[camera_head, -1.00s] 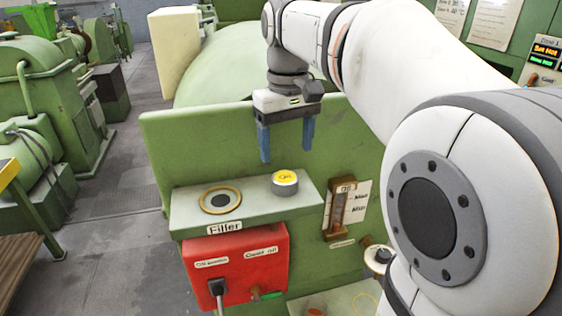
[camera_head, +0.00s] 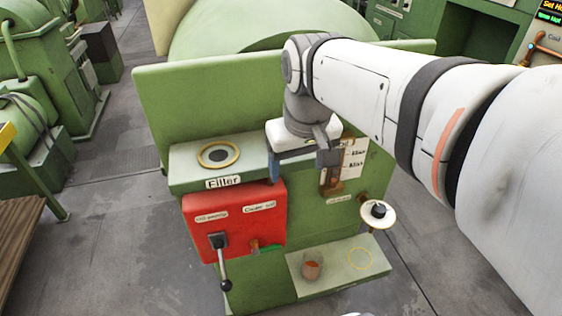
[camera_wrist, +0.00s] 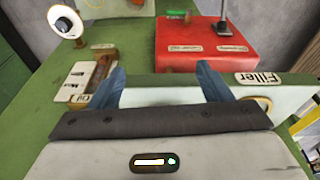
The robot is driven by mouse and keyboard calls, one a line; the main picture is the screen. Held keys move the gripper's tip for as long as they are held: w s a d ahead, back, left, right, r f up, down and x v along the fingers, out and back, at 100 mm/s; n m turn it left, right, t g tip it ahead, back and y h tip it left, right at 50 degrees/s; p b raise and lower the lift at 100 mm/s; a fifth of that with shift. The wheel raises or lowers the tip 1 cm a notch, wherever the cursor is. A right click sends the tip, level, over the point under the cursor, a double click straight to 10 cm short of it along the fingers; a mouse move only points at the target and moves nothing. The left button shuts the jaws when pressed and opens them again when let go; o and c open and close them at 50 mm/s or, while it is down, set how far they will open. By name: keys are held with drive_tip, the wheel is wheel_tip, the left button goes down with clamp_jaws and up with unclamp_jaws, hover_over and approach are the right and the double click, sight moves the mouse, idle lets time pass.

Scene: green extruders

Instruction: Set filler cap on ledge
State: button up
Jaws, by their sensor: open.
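The pale ledge (camera_head: 184,178) tops the green machine, with the brass-ringed filler opening (camera_head: 218,155) at its left and the "Filler" label (camera_head: 224,182) on its front. My gripper (camera_head: 300,172) is over the ledge's right end, its blue fingers apart and pointing down. In the wrist view my gripper (camera_wrist: 162,70) shows open fingers either side of the ledge (camera_wrist: 160,96).
A level gauge (camera_head: 331,178) and a white round valve (camera_head: 377,214) are to the right. A lower shelf (camera_head: 330,275) holds a reddish cup (camera_head: 311,265) beside a yellow ring mark.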

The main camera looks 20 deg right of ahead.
drive_tip(key=s+f+t, duration=0.1)
drive_tip(key=s+f, duration=0.4)
drive_tip(key=f, duration=0.2)
drive_tip(key=shift+f+m, duration=0.25)
drive_tip(key=shift+m, duration=0.15)
drive_tip(key=shift+a, duration=0.1)
drive_tip(key=shift+c, duration=0.4)
idle(0.3)
